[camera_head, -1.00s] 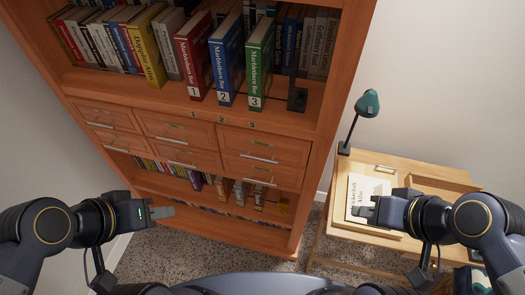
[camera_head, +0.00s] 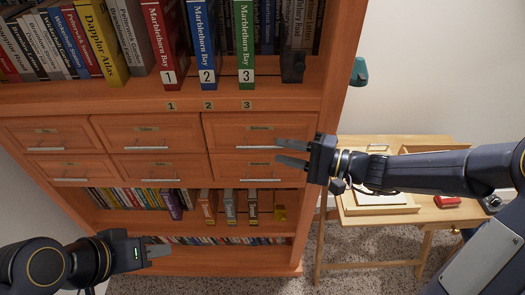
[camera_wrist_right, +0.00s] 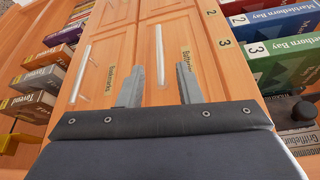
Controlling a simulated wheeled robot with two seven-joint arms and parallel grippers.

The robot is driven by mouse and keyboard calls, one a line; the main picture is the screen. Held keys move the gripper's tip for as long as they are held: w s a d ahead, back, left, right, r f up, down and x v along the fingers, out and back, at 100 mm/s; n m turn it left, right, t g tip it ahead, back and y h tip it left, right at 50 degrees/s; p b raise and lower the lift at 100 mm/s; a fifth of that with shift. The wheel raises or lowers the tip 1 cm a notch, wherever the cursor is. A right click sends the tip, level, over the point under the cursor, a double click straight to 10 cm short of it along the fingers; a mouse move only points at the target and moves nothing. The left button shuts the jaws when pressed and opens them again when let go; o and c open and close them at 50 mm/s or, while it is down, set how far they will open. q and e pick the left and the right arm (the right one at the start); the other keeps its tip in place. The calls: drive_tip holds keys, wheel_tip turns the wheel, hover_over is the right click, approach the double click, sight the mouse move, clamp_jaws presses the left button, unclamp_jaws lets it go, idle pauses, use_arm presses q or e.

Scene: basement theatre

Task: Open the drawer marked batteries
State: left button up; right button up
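The drawer marked batteries (camera_head: 225,133) is the upper drawer of the cabinet's right column, and it is shut. Its label (camera_wrist_right: 186,62) reads as Batteries in the right wrist view. Its silver bar handle (camera_head: 262,147) also shows in the right wrist view (camera_wrist_right: 160,55), lined up between and beyond my fingertips. My right gripper (camera_head: 277,151) is open and empty in front of this drawer's right part; its fingers (camera_wrist_right: 160,82) are apart, with no visible grip on the handle. My left gripper (camera_head: 165,250) hangs low at the left, empty, away from the drawers; its finger gap is unclear.
A lower drawer (camera_head: 230,170), labelled Bookmarks in the wrist view, sits directly below. Several other shut drawers lie left. Books stand on shelves above and below; a dark bookend (camera_head: 293,67) stands above right.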

sight(262, 147)
drive_tip(key=x, duration=0.6)
drive_tip(key=shift+a, duration=0.1)
drive_tip(key=shift+c, duration=0.3)
clamp_jaws()
